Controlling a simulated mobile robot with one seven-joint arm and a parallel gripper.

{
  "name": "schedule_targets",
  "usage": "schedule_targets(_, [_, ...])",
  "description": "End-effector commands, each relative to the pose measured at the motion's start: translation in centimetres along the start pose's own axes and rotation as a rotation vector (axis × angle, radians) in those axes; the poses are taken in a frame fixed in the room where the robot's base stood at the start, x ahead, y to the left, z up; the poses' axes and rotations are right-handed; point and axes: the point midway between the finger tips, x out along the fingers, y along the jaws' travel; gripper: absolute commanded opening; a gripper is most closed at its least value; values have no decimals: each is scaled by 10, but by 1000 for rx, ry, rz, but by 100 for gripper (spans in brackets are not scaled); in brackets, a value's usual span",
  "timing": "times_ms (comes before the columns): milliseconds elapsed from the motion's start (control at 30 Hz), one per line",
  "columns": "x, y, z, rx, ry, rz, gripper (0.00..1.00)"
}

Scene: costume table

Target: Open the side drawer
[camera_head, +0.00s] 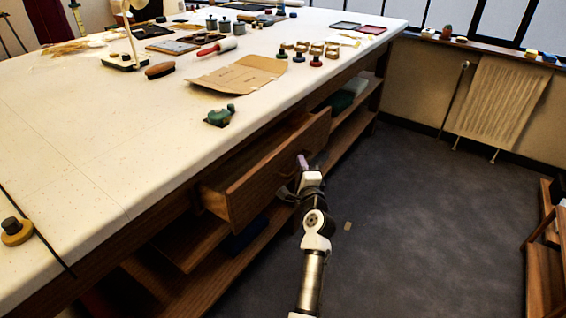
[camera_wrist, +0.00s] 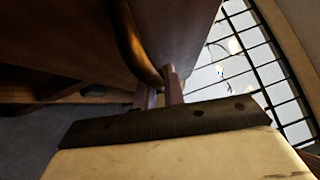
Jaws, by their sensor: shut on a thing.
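The side drawer (camera_head: 262,172) is a wooden drawer in the side of the long table (camera_head: 130,185), and it stands pulled out from the table side. Its inside shows from above and looks empty where I can see it. My gripper (camera_head: 301,166) is at the drawer front, near its right end. In the wrist view my gripper's two fingers (camera_wrist: 160,92) are shut on the drawer handle (camera_wrist: 137,45), a curved dark piece on the drawer front. The fingers hide part of the handle.
Open shelves (camera_head: 205,245) lie below the drawer. The tabletop holds a green tape dispenser (camera_head: 219,116), brown paper (camera_head: 238,73), a brush (camera_head: 160,70) and several spools (camera_head: 316,54). The grey floor (camera_head: 420,220) to the right is mostly clear. A wooden rack (camera_head: 545,245) stands at far right.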

Motion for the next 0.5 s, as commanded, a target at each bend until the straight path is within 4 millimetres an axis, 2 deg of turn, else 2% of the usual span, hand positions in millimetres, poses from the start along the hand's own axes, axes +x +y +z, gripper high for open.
schedule_targets(33, [-14, 1, -14, -1, 6, -3, 0])
schedule_targets(200, [-50, -9, -50, -2, 5, -2, 0])
schedule_targets(500, [-93, -24, -94, -2, 2, -1, 0])
